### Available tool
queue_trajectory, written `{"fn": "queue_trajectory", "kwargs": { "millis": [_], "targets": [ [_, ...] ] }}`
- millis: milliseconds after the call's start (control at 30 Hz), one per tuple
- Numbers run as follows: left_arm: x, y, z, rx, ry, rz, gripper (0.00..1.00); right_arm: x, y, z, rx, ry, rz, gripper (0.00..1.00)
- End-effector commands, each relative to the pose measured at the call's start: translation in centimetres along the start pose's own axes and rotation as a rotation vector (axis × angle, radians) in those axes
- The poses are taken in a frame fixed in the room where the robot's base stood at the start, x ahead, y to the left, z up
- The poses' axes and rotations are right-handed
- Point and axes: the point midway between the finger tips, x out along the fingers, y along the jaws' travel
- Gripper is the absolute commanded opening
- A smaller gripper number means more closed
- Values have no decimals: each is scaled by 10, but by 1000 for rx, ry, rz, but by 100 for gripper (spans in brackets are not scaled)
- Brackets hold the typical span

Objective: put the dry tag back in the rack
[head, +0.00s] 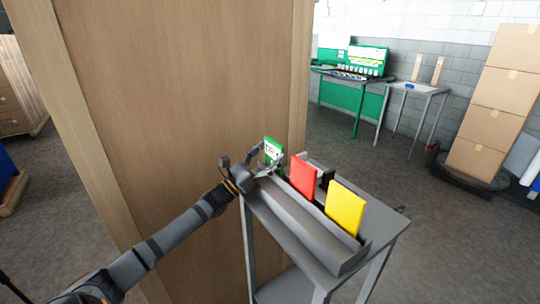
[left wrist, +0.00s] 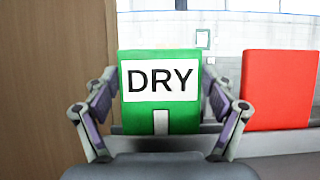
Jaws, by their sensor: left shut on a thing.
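The green dry tag (head: 273,148) with a white label shows at the far left end of the grey rack (head: 300,219). In the left wrist view the tag (left wrist: 160,115) faces me upright, its label reading DRY. My left gripper (head: 266,158) is shut on the tag, with one finger at each side edge. A red tag (head: 302,176) and a yellow tag (head: 345,207) stand in the rack to its right. The red tag (left wrist: 278,90) also shows in the left wrist view. I cannot tell whether the dry tag's lower edge sits in the rack. My right gripper is not in view.
The rack stands on a small grey table (head: 388,232). A tall wooden panel (head: 180,100) rises close behind my left arm. A green workbench (head: 342,98), a grey side table (head: 420,88) and stacked cardboard boxes (head: 495,100) stand farther back. Open floor lies between.

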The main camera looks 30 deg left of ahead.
Motion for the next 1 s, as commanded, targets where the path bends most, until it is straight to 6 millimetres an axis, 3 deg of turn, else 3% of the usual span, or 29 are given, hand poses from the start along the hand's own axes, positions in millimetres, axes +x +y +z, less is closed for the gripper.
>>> {"fn": "queue_trajectory", "kwargs": {
  "millis": [200,233,333,767,1000],
  "targets": [
    [-1,0,-2,0,0,0,40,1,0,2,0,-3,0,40],
    [-1,0,-2,0,0,0,85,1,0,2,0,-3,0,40],
    [-1,0,-1,0,0,0,99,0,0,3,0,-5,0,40],
    [-1,0,1,0,2,-1,100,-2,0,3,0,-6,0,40],
    [-47,0,3,-2,11,-1,100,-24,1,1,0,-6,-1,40]
  ]
}}
